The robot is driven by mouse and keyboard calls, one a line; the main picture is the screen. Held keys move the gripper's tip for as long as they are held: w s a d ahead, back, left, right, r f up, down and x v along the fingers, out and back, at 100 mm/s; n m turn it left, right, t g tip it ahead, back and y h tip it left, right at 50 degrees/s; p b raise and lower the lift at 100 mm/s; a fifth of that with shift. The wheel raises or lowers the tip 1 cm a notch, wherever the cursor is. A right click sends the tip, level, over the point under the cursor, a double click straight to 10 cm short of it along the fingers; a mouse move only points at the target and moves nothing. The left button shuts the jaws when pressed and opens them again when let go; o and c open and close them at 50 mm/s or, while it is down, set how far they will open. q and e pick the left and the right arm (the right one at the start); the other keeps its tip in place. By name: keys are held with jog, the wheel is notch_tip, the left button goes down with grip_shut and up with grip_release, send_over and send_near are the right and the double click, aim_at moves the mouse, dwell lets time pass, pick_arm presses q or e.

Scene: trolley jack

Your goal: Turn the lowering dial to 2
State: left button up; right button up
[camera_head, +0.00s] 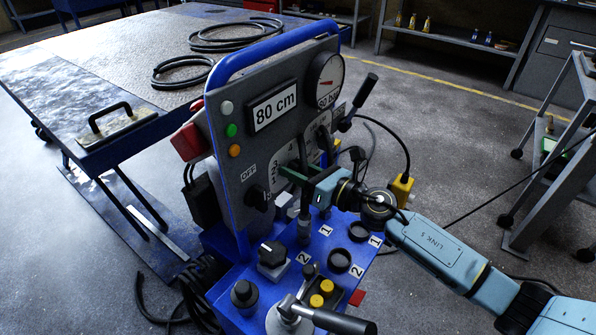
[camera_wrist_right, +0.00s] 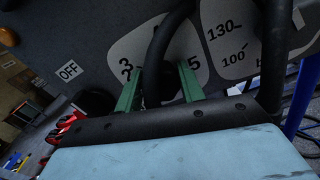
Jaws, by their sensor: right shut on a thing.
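The control panel (camera_head: 240,118) stands upright on a blue cart. Its white numbered scale (camera_head: 290,152) is partly covered by my right gripper (camera_head: 289,172). In the right wrist view the scale (camera_wrist_right: 186,45) shows a 3 and part of a lower digit at left, and a 5 at right. My right gripper's green fingers (camera_wrist_right: 160,92) are shut on the black dial (camera_wrist_right: 156,88) below the scale. The dial's pointer is hidden, so I cannot tell its setting. My left gripper is not in view.
A black knob (camera_head: 258,198) sits under an OFF label. A blue-framed table (camera_head: 130,65) stands behind left.

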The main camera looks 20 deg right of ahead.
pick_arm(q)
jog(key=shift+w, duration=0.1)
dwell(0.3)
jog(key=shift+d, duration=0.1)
pick_arm(e)
jog(key=o, duration=1)
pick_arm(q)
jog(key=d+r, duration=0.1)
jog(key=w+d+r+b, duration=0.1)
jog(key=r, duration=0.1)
pick_arm(e)
jog(key=v, duration=1.3)
jog(key=shift+s+d, duration=0.15)
